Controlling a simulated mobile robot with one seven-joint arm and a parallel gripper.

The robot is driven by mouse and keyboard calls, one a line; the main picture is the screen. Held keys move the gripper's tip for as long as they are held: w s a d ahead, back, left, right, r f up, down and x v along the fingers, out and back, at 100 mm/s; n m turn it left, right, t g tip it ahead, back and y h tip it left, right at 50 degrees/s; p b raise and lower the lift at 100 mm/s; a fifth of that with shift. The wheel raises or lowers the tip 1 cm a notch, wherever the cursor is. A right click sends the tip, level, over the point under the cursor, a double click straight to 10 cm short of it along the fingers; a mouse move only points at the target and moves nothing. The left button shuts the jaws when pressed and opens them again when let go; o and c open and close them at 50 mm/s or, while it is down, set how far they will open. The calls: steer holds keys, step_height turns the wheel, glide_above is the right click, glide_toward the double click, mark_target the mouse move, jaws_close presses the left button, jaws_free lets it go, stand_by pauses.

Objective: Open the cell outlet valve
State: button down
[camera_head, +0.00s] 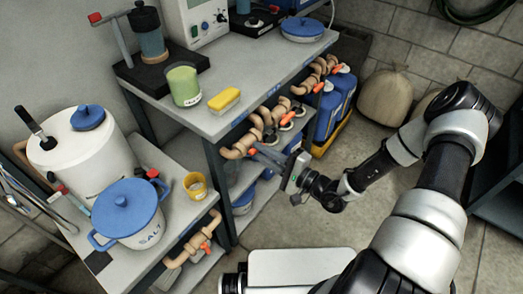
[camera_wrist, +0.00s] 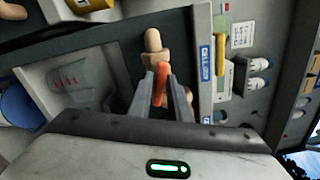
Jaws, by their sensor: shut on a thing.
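Tan pipework with orange valve handles runs along the front of the grey bench. My gripper (camera_head: 264,152) reaches in from the right to the near end of this pipework (camera_head: 238,150). In the wrist view my gripper (camera_wrist: 161,80) is shut on an orange valve handle (camera_wrist: 160,86), with one finger on each side of it. The tan pipe end (camera_wrist: 153,42) shows just beyond the fingertips. A blue label (camera_wrist: 205,62) is on the bench edge beside it; its lettering is too small to read surely. The handle is partly hidden by the fingers in the head view.
The grey bench (camera_head: 215,124) carries a green-filled beaker (camera_head: 184,87) and a yellow sponge (camera_head: 224,100). More pipes and orange handles line its front, above blue containers (camera_head: 327,110).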

steer(key=shift+f+n, duration=0.1)
steer(key=shift+n, duration=1.8)
steer(key=c, duration=1.8)
jaws_free()
steer(key=shift+o, duration=0.2)
steer(key=p+v, duration=0.1)
steer(key=v, duration=1.6)
steer(key=shift+s, duration=0.2)
steer(key=shift+d, duration=0.15)
